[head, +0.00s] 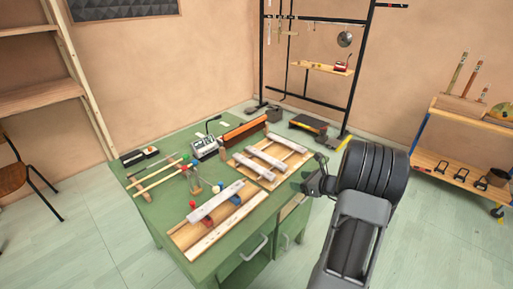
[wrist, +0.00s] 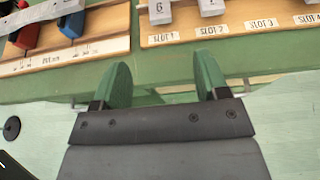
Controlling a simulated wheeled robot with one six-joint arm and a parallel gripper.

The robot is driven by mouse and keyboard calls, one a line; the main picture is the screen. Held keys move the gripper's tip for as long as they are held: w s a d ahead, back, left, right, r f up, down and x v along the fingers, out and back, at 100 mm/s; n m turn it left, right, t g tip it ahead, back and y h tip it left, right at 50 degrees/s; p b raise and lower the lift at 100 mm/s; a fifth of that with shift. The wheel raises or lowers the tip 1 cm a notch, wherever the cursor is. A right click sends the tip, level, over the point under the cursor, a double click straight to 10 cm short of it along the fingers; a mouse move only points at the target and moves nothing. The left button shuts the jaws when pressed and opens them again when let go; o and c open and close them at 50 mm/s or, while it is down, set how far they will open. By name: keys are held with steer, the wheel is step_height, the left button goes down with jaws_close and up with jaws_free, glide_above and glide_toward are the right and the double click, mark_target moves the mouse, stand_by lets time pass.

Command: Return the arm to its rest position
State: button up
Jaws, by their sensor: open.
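My gripper (wrist: 163,88) is open and empty in the wrist view. Its two green fingers stand apart, with the green bench edge behind them. In the head view my arm comes up from the lower right, and its end is near the bench's right edge, beside the slotted wooden board (head: 259,174). That board shows in the wrist view (wrist: 243,28) with labels such as SLOT 2 and SLOT 3. Grey metal bars lie across it. The fingertips are partly hidden behind the arm in the head view.
A black rack (head: 352,90) stands behind. A wooden shelf cart (head: 455,172) is at the right. Floor is clear at the lower left.

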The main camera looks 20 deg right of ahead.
steer(key=s+a+n+g+p, duration=0.2)
steer(key=s+a+n+g, duration=0.8)
steer(key=n, duration=0.4)
steer(key=s+a+r+n+h+p, duration=0.2)
steer(key=s+a+r+n, duration=0.2)
steer(key=a+r+n, duration=0.3)
steer(key=s+a+r+n+t+h+p, duration=0.1)
steer(key=s+a+r+n+h+p, duration=0.2)
steer(key=a+r+n, duration=0.4)
step_height(320, 180, up, 2)
steer(key=n, duration=0.3)
steer(key=shift+s+a+r+h, duration=0.15)
steer(key=shift+s+a+h, duration=0.15)
steer(key=shift+s+a, duration=0.1)
